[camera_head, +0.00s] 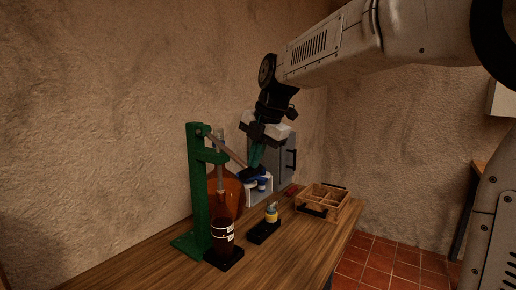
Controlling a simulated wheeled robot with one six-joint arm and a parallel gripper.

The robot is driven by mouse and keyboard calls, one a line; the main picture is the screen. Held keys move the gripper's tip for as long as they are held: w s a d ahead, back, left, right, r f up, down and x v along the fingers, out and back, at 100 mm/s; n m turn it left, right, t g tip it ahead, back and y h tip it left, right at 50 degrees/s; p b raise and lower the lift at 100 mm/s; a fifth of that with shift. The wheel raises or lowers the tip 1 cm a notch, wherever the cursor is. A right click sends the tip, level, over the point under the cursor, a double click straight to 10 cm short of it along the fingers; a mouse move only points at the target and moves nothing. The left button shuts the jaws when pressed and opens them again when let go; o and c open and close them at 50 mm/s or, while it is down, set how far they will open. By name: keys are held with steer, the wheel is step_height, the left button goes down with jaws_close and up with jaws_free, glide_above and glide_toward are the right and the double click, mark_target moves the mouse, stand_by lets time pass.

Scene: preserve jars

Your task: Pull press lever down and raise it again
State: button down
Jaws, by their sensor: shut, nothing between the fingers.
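A green press (197,190) stands upright on the wooden table at the left. Its lever (226,149) slopes down to the right from the top of the post. A dark brown bottle (222,229) with a label stands under the press head on a black base. My gripper (256,164) is shut and points down near the lever's lower right end. I cannot tell whether its fingers touch the lever. The lever's tip is partly hidden or merges with the fingers.
A large amber vessel (233,194) stands behind the press. A grey box (285,157) and blue-and-white items (258,185) are behind my gripper. A small jar (271,212) sits on a black holder. A wooden divided crate (323,201) is to the right. The table front (285,260) is clear.

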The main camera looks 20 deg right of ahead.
steer(key=shift+f, duration=0.1)
steer(key=shift+a+f, duration=0.1)
steer(key=shift+f, duration=0.95)
steer(key=v, duration=1.5)
steer(key=shift+r, duration=0.25)
steer(key=s+f+m+g+h, duration=0.1)
steer(key=s+f+m+h, duration=0.1)
steer(key=s+f+m, duration=2.3)
steer(key=s+d, duration=0.1)
steer(key=s, duration=0.2)
steer(key=shift+s+g, duration=0.3)
steer(key=shift+g, duration=0.1)
